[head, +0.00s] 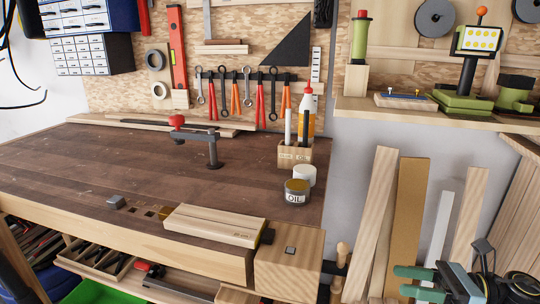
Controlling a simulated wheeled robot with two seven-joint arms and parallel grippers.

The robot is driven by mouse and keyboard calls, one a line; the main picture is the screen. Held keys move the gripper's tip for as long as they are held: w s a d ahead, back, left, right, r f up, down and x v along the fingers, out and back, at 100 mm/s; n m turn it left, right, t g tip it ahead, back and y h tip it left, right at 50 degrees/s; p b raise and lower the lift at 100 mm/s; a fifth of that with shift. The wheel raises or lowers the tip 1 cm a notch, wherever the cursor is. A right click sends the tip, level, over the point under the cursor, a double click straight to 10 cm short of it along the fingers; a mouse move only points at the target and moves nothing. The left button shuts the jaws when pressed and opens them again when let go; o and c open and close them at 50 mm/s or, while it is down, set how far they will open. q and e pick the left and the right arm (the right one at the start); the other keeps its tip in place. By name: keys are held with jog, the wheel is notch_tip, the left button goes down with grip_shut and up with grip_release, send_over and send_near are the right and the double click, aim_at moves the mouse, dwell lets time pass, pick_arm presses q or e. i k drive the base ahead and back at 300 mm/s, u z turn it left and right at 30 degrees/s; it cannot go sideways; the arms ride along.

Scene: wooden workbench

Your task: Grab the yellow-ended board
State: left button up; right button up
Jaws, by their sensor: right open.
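Several boards lean against the wall under the shelf on the right. They include a pale board (372,220), a golden-brown board (407,230), a narrow white board (437,235) and another pale board (467,220). I cannot make out a distinct yellow end on any of them; their lower ends are out of frame or hidden. My right gripper (402,281), with green fingertips, is open and empty at the bottom right, in front of the lower part of the leaning boards. My left gripper is not in view.
The workbench (90,165) fills the left and middle, with a short board (215,225), an oil tin (297,192) and a red-handled clamp (210,150) on it. The bench vise (288,265) juts out left of the boards. A loaded shelf (430,114) overhangs them.

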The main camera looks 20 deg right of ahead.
aim_at(237, 228)
jog(key=k, duration=1)
